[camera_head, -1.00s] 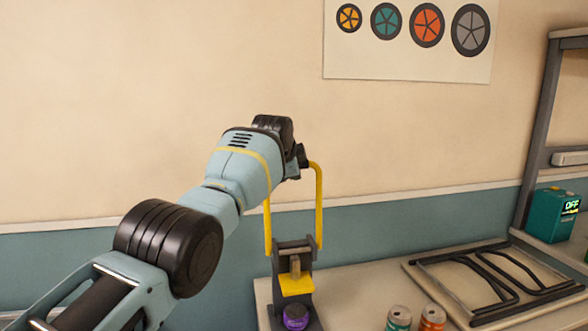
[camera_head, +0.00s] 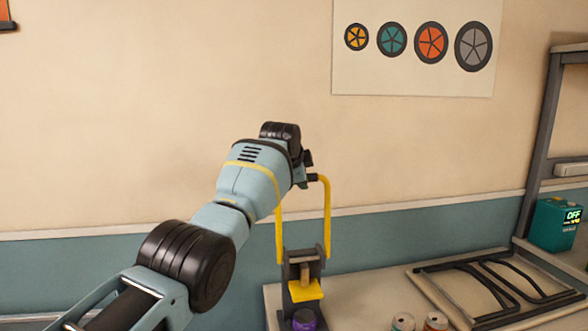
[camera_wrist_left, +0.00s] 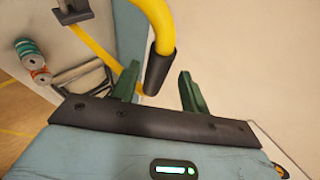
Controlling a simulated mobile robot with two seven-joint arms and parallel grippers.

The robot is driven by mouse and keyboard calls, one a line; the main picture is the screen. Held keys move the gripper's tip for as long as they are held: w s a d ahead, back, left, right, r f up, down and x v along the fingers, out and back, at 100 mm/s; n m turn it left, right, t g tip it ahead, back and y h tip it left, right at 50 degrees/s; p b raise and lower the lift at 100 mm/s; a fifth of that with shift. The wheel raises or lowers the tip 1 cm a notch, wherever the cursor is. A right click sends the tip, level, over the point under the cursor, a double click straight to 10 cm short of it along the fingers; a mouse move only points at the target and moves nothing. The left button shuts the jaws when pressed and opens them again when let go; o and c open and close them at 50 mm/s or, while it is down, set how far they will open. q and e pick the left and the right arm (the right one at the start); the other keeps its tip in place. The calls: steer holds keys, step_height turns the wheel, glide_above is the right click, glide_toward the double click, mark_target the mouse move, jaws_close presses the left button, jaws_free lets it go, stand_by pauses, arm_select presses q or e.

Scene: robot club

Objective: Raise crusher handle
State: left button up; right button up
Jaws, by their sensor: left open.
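The crusher (camera_head: 303,272) stands on the table with its yellow handle (camera_head: 327,215) pointing up. A purple can (camera_head: 304,320) sits at its foot. In the left wrist view, the handle's dark grip (camera_wrist_left: 157,68) lies between the two green fingers of my left gripper (camera_wrist_left: 157,85), which is open. I cannot tell whether the fingers touch the grip. In the head view my left wrist is beside the top of the handle and hides the fingers and grip. My right gripper is out of view.
A dark frame (camera_head: 500,285) lies on the table further right. A teal box (camera_head: 555,224) reading OFF is at the far right. The wall is close behind.

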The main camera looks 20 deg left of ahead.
arm_select(q)
steer(key=s, duration=0.1)
steer(key=s+r, duration=0.1)
steer(key=s, duration=0.1)
steer(key=shift+s+r, duration=0.1)
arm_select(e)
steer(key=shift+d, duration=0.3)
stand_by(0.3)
arm_select(q)
steer(key=shift+s+d, duration=0.1)
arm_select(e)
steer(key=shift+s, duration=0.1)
